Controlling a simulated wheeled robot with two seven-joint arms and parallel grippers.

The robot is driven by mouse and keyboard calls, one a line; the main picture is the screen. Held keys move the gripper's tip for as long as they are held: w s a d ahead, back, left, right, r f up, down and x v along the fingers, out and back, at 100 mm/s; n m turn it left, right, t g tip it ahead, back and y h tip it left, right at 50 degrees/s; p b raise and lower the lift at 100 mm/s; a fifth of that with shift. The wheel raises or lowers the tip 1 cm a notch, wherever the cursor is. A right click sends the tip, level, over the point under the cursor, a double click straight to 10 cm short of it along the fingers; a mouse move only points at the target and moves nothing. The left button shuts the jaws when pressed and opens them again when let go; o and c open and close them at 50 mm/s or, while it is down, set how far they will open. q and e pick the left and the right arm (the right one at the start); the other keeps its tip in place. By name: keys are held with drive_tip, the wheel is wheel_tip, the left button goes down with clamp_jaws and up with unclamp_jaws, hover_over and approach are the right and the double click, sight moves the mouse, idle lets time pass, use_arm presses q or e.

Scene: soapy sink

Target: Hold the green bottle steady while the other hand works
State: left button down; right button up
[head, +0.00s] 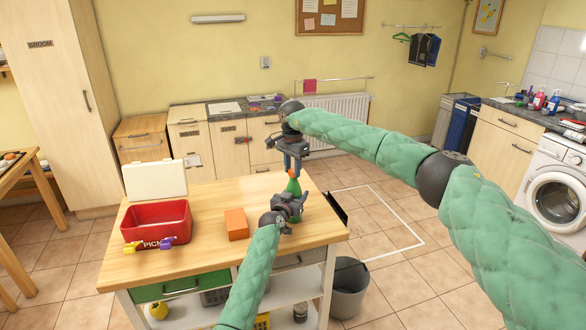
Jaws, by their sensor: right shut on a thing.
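The green bottle (293,187) stands upright near the right end of the wooden worktop, with an orange part at its top. My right gripper (294,168) points down from above and is shut on the top of the bottle. My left gripper (297,205) is low beside the bottle, at its near side, and hides its lower part. I cannot tell whether the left fingers touch the bottle or how far they are closed.
An orange block (236,224) lies left of the bottle on the worktop (190,262). A red box (156,222) with a raised white lid (156,179) stands further left, with yellow and purple items before it. A grey bin (349,288) stands on the floor to the right.

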drive_tip(key=m, duration=0.5)
drive_tip(key=shift+w+a+m, duration=0.1)
drive_tip(key=shift+m, duration=0.3)
drive_tip(key=m, duration=0.5)
drive_tip(key=shift+w+m, duration=0.15)
drive_tip(key=shift+m, duration=0.15)
drive_tip(key=m, duration=0.5)
drive_tip(key=shift+w+m, duration=0.15)
drive_tip(key=shift+m, duration=0.15)
drive_tip(key=m, duration=0.6)
drive_tip(key=shift+w+d+m, duration=0.1)
drive_tip(key=shift+d+m, duration=0.1)
drive_tip(key=shift+m, duration=0.2)
drive_tip(key=m, duration=0.5)
drive_tip(key=shift+d+m, duration=0.15)
drive_tip(key=shift+m, duration=0.15)
drive_tip(key=m, duration=0.6)
drive_tip(key=shift+d+m, duration=0.15)
drive_tip(key=shift+m, duration=0.25)
drive_tip(key=m, duration=0.5)
drive_tip(key=shift+s+d+m, duration=0.1)
drive_tip(key=shift+s+m, duration=0.1)
drive_tip(key=shift+m, duration=0.1)
drive_tip(key=m, duration=0.6)
drive_tip(key=shift+s+f, duration=0.1)
drive_tip(key=shift+s, duration=0.05)
drive_tip(key=o, duration=1)
